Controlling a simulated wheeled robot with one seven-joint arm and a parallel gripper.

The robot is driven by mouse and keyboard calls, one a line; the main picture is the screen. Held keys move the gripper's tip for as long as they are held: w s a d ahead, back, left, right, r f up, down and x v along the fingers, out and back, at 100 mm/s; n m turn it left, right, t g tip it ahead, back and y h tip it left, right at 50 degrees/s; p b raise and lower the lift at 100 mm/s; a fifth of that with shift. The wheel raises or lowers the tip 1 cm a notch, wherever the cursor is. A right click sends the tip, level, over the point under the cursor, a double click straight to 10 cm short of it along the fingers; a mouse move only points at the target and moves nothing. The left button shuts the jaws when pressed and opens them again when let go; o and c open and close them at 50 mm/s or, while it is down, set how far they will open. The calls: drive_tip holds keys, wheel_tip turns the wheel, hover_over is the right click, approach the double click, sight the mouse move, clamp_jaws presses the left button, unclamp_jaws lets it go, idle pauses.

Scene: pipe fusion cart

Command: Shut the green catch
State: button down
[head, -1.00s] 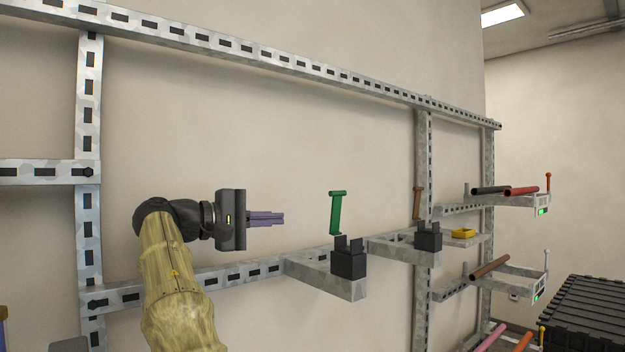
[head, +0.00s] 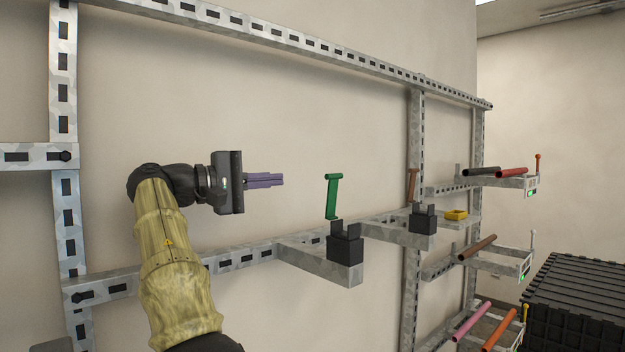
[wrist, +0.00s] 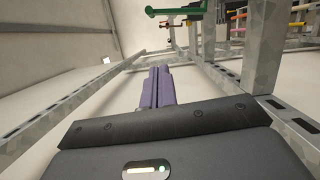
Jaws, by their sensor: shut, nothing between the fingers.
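The green catch (head: 332,196) stands up, tilted slightly, above a black block-like holder (head: 345,247) on a grey metal bracket in the head view. It also shows at the top of the wrist view (wrist: 176,10). My gripper (head: 281,180) has purple fingers that are together and empty. It points right toward the green catch, to its left and a little above its middle, with a clear gap between them. In the wrist view the fingers (wrist: 157,72) lie side by side, below the catch in the picture.
A brown catch (head: 411,185) stands above a second black holder (head: 422,222) farther right. A yellow part (head: 456,214) and racks with coloured pipes (head: 486,314) lie beyond. A black ribbed crate (head: 572,300) is at lower right. Metal rails (head: 240,258) run along the wall behind my arm.

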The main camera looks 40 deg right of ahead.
sight(333, 196)
drive_tip(key=s+d+p, duration=0.1)
drive_tip(key=s+d, duration=0.4)
drive_tip(key=d, duration=0.2)
drive_tip(key=shift+r, duration=0.25)
drive_tip(key=shift+s+a, duration=0.1)
drive_tip(key=shift+s, duration=0.05)
idle(0.4)
